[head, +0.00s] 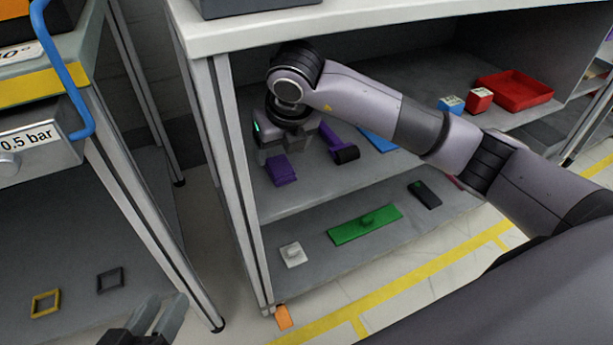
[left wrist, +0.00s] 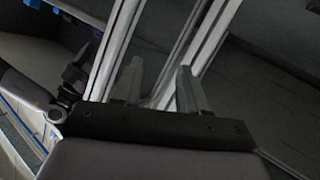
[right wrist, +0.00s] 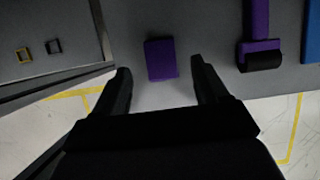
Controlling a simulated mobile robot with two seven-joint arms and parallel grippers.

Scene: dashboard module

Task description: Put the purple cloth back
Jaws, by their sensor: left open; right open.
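The purple cloth (head: 282,170) is a small folded block on the upper grey shelf, near its left front edge. In the right wrist view the cloth (right wrist: 161,59) lies ahead of my right gripper (right wrist: 160,72), between the lines of its open fingers, with nothing held. In the head view my right gripper (head: 274,148) is just above and behind the cloth; its fingertips are partly hidden. Whether they touch the cloth cannot be told. My left gripper (head: 163,318) is open and empty at the bottom of the head view, away from the cloth.
A purple tool with a black roller (head: 345,153) and a blue item (head: 378,141) lie right of the cloth. A red tray (head: 515,91) is further right. The lower shelf holds a green plate (head: 365,223) and a white block (head: 292,254). A shelf post (head: 232,170) stands left.

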